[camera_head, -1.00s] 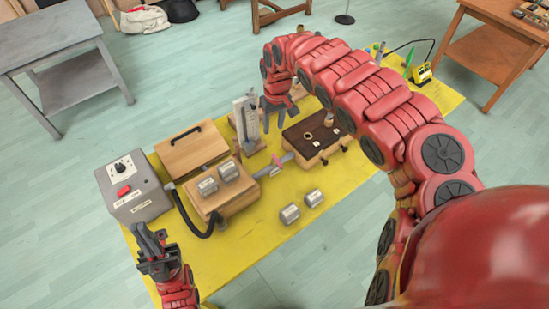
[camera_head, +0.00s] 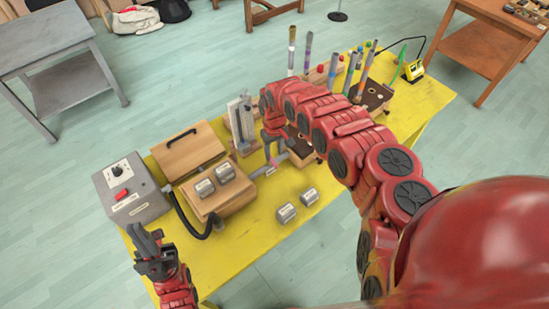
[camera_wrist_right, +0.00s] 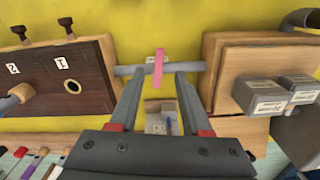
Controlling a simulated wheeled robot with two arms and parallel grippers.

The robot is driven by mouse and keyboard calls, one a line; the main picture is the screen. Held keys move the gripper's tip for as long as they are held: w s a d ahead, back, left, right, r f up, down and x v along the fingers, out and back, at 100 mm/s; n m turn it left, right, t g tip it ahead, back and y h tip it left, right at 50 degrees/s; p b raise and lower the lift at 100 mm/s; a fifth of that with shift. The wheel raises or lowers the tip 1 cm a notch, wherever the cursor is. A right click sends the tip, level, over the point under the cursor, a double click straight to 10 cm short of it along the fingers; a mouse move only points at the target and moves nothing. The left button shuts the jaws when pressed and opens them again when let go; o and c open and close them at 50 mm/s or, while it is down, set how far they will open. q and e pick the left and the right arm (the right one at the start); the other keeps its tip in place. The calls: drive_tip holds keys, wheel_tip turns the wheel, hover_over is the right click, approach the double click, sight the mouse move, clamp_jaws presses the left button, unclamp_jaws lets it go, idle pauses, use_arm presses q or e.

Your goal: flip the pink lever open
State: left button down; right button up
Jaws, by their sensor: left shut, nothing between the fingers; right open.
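The pink lever (camera_wrist_right: 158,69) is a thin bar across a grey pipe (camera_wrist_right: 190,68), seen in the right wrist view between a dark-faced wooden box and a light wooden box. In the head view the lever (camera_head: 274,162) is small and partly hidden by my right gripper. My right gripper (camera_wrist_right: 158,78) is open, with one finger on each side of the lever in the picture; I cannot tell whether either touches it. In the head view my right gripper (camera_head: 272,146) is just above the pipe. My left gripper (camera_head: 149,242) is shut and empty near the table's front left.
A light wooden box (camera_head: 234,203) with metal blocks on top stands left of the lever. Two loose metal blocks (camera_head: 286,213) lie in front. Several coloured tubes (camera_head: 292,45) stand upright behind my right arm.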

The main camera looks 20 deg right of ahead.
sight(275, 163)
wheel_tip(275, 163, down, 4)
drive_tip(key=shift+a+r, duration=0.1)
drive_tip(key=shift+r, duration=0.15)
drive_tip(key=shift+d+f, duration=0.2)
drive_tip(key=shift+f, duration=0.65)
clamp_jaws()
